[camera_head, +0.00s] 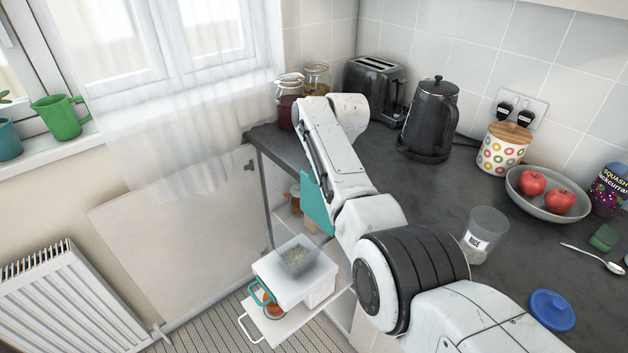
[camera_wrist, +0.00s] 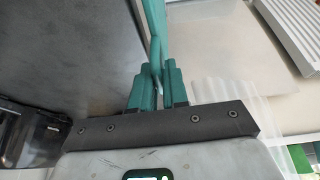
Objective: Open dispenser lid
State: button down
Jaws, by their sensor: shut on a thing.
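My gripper (camera_wrist: 158,88) shows in the wrist view, with its teal fingers shut on a thin, pale teal loop like a handle (camera_wrist: 156,52). The loop stands by a teal strip (camera_wrist: 154,18) that runs up out of the picture. A teal panel (camera_head: 316,206) stands upright at the counter's front edge, partly covered by the arm. Below it a white box (camera_head: 283,283) with a see-through grey part (camera_head: 298,256) sits low. I cannot tell which part is the dispenser lid.
The dark counter (camera_head: 385,150) holds a kettle (camera_head: 431,120), a toaster (camera_head: 377,85), a rice jar (camera_head: 484,236), a fruit bowl (camera_head: 514,185) and a blue lid (camera_head: 551,310). A pale panel (camera_head: 180,225) stands left of the counter, with a radiator (camera_head: 68,300) beyond it.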

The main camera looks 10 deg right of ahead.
jog(key=shift+w+d+f, duration=0.15)
jog(key=shift+d+f, duration=0.15)
jog(key=shift+d, duration=0.05)
jog(key=c, duration=1.2)
grip_release()
jog(key=shift+w, duration=0.1)
jog(key=shift+c, duration=0.2)
jog(key=shift+r, duration=0.2)
jog(key=v, duration=1)
jog(key=shift+d+r, duration=0.1)
jog(key=shift+r, duration=0.1)
